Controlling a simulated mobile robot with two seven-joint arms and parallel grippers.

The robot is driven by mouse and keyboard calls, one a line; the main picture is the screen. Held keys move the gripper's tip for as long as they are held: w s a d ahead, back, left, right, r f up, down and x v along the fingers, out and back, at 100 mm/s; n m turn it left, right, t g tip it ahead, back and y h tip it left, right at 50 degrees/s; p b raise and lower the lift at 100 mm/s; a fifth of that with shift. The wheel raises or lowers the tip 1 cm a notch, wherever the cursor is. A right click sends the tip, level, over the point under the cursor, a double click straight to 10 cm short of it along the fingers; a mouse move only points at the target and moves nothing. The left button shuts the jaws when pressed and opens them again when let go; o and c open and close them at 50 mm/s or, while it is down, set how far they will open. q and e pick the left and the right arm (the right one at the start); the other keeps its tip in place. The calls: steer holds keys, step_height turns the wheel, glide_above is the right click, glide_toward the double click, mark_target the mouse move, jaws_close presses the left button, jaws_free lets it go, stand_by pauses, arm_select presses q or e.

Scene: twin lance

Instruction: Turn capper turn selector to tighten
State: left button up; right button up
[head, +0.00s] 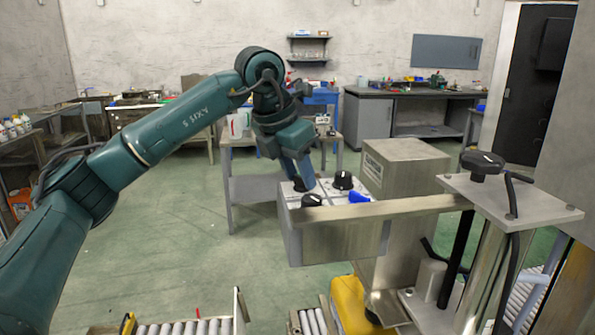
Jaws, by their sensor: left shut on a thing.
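The capper's control box (335,238) stands in the middle, with a pale top panel carrying several controls. A black knob (299,186) at the panel's back left is partly hidden by my left gripper (304,182). My left gripper points down from above and is shut on this knob. Another black knob (343,180) with a white mark is just right of it, and a third black knob (312,201) is in front. A blue control (359,197) is at the panel's right. Labels are too small to read, so I cannot tell which knob is the turn selector. My right gripper is out of view.
A metal cabinet (405,165) stands behind the box to the right. A flat bar (385,207) runs along the box's front edge to a plate with a large black knob (482,163). Roller conveyors (190,327) lie at the bottom. The green floor at left is open.

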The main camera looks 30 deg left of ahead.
arm_select(q)
steer(key=o, duration=1)
steer(key=shift+r, duration=0.1)
steer(key=v, duration=1.3)
steer(key=shift+s, duration=0.1)
